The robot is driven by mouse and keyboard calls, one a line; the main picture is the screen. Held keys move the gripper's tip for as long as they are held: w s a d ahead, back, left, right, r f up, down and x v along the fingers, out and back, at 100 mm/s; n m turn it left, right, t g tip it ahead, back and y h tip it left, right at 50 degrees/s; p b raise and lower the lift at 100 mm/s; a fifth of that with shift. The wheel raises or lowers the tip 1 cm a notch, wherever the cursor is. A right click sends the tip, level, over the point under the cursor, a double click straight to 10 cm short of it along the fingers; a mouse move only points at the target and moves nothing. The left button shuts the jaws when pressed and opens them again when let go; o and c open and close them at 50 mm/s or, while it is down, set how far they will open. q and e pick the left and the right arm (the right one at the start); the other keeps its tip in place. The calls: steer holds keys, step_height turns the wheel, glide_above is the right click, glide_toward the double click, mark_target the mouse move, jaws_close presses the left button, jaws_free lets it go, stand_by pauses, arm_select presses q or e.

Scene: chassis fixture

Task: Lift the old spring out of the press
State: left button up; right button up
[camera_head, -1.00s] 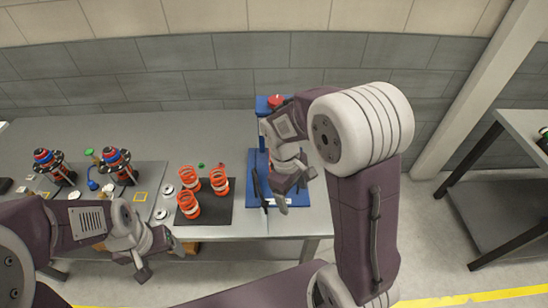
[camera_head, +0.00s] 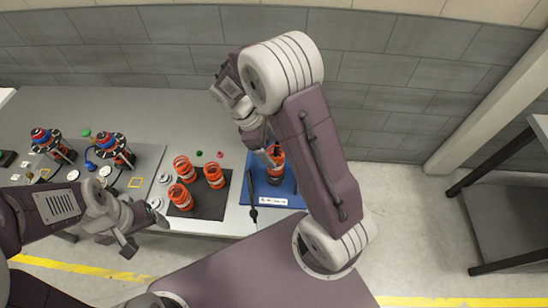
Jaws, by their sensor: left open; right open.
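An orange spring (camera_head: 276,156) stands on the blue press (camera_head: 290,190), partly covered by my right arm and gripper. The upper part of the press is hidden behind that arm. My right gripper (camera_head: 260,176) is open at the spring's left side. One finger overlaps the spring in the picture and the other is left of it over the press base's edge. I cannot tell whether it touches the spring. My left gripper (camera_head: 130,233) is open and empty at the table's front edge, away from the press.
Several orange springs (camera_head: 214,175) stand on a dark mat (camera_head: 211,206) left of the press. Two spring-and-damper assemblies (camera_head: 112,148) stand on a grey board (camera_head: 148,160) further left, with small washers and a yellow square outline. A second table (camera_head: 500,205) is at the right.

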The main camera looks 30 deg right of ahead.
steer(key=shift+s+d+f, duration=0.15)
steer(key=shift+d+f, duration=0.1)
steer(key=shift+f, duration=0.05)
steer(key=shift+d+f, duration=0.1)
steer(key=shift+f, duration=0.05)
steer(key=x, duration=0.2)
steer(key=p+x, duration=0.1)
steer(key=x, duration=0.1)
steer(key=shift+d+f, duration=0.2)
steer(key=shift+f, duration=0.3)
jaws_close()
steer(key=shift+w, duration=0.2)
step_height(320, 180, up, 18)
